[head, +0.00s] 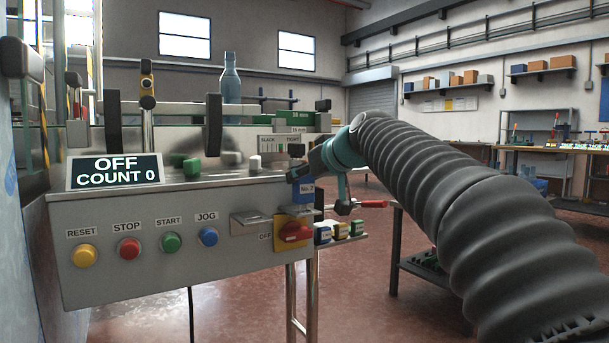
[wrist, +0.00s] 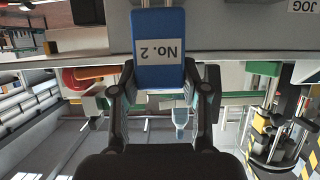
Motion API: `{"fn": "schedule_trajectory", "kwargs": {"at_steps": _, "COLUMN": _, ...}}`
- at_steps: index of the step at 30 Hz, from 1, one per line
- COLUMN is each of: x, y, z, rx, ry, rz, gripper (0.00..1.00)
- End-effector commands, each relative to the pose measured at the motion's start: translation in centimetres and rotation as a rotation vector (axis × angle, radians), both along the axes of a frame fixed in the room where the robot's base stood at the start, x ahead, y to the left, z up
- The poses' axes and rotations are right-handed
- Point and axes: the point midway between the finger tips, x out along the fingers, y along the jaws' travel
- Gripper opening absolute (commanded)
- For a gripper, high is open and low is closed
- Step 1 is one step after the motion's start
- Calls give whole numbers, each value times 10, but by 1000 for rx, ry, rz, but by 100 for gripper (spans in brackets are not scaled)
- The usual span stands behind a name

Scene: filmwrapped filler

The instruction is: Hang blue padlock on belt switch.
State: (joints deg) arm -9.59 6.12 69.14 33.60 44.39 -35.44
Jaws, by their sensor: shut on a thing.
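The blue padlock (head: 307,189) is held by my gripper (head: 318,170) at the right end of the machine's panel, just above the belt switch. In the wrist view the padlock (wrist: 160,50) stands between the two fingers (wrist: 161,92), its "No. 2" label upside down. Its shackle is mostly hidden. The belt switch (head: 293,232) is a red knob on a yellow plate, with an "OFF" label to its left. In the head view the padlock looks apart from the knob; depth is unclear.
A display (head: 115,172) reads "OFF COUNT 0". Several coloured buttons line the panel (head: 160,272). Small labelled blocks (head: 341,231) sit on a ledge right of the switch. A blue bottle (head: 230,80) stands on the conveyor. A bench (head: 560,150) is far right.

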Motion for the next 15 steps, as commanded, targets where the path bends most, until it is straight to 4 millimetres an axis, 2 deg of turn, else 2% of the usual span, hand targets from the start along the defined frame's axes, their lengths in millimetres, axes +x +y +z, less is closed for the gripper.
{"fn": "schedule_trajectory", "kwargs": {"at_steps": 15, "x": 0, "y": 0, "z": -11, "rx": 0, "ry": -1, "rz": 0, "gripper": 0}}
